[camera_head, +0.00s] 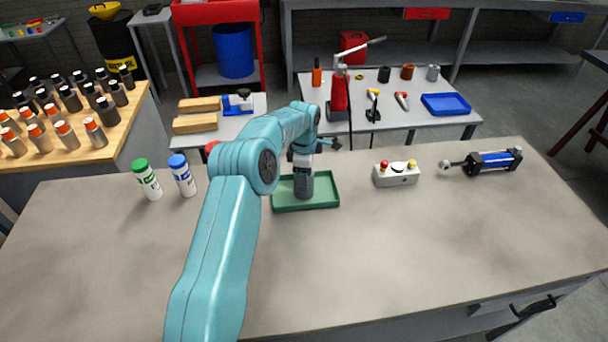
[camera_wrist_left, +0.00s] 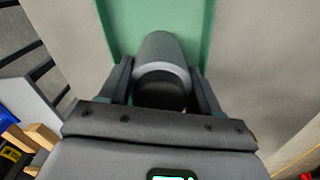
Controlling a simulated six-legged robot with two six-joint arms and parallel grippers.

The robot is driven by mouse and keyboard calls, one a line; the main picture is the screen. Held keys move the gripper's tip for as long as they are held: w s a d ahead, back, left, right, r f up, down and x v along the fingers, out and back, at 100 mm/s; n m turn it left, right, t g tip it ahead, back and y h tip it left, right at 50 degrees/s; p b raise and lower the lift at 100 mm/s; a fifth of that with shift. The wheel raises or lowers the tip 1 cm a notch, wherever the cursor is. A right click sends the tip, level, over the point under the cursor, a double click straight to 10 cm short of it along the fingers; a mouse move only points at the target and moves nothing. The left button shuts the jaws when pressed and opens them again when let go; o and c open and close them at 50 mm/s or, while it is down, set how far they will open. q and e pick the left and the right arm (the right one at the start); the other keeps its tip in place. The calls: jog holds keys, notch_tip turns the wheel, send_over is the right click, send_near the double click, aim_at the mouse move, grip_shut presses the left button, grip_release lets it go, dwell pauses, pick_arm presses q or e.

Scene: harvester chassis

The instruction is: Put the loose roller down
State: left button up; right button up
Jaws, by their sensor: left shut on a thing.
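The loose roller (camera_head: 304,188) is a dark grey cylinder with a lighter band. My left gripper (camera_head: 303,168) is shut on it from above, over the green tray (camera_head: 327,204) on the workbench. In the left wrist view the roller (camera_wrist_left: 161,52) sits between the two fingers of my left gripper (camera_wrist_left: 162,88), with the green tray (camera_wrist_left: 195,25) beyond it. The roller looks upright; whether its lower end touches the tray floor I cannot tell. My right gripper is in neither view.
A button box (camera_head: 396,175) and a blue cylinder (camera_head: 492,161) lie to the right. The bench front is clear.

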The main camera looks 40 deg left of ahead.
pick_arm(q)
jog(key=o, duration=1.5)
jog(key=shift+f, duration=0.1)
notch_tip(320, 180, up, 12)
jog(key=shift+r, duration=0.2)
jog(key=shift+s+f, duration=0.1)
